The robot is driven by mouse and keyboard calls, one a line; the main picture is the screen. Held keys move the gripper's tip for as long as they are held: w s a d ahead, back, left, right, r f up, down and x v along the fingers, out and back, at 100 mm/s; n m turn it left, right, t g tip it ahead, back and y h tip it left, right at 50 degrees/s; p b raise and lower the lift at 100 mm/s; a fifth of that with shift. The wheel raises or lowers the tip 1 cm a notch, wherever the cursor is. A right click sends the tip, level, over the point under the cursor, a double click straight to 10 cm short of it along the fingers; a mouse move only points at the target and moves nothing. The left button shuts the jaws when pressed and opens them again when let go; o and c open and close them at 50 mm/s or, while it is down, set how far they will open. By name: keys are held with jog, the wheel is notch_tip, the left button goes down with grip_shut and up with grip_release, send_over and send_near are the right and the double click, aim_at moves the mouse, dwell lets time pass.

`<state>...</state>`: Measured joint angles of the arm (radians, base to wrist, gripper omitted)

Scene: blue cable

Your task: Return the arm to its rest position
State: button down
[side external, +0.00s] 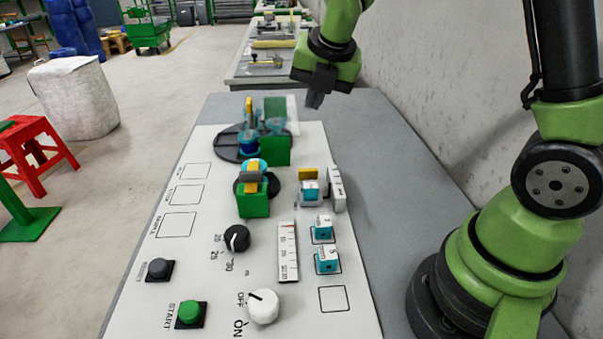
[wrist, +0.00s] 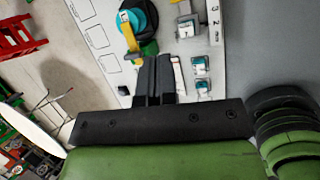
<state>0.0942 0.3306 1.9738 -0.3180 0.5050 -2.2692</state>
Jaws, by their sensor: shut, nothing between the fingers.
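My gripper (side external: 315,99) hangs in the air at the far right end of the grey table (side external: 375,133), pointing down, apart from everything on the table. Its dark fingers are together with nothing between them. In the wrist view the shut fingers (wrist: 153,60) show in the middle, above the white panel. My green and black arm rises at the right of the side view. No blue cable can be made out clearly; a blue ring or spool (side external: 249,145) sits on the dark round base at the back of the panel.
The white panel (side external: 205,265) carries a green button (side external: 190,312), a white knob (side external: 263,306), a black knob (side external: 237,238), green blocks (side external: 254,200) and teal numbered blocks (side external: 327,260). A grey wall (side external: 460,80) runs along the right. A red stool (side external: 35,150) stands on the floor at left.

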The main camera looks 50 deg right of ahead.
jog(key=s+a+r+m+t+y, duration=0.1)
jog(key=s+a+r+m, duration=0.1)
jog(key=s+m, duration=0.4)
jog(key=s+a+r+m+y, duration=0.1)
jog(key=s+r+m, duration=0.3)
jog(key=m, duration=0.9)
jog(key=s+a+r+m+t+y, duration=0.1)
jog(key=s+a+r+m, duration=0.2)
jog(key=s+m, duration=0.6)
jog(key=shift+s+a+r+m+t, duration=0.2)
jog(key=shift+a+r+m+t, duration=0.1)
jog(key=shift+a+m, duration=0.3)
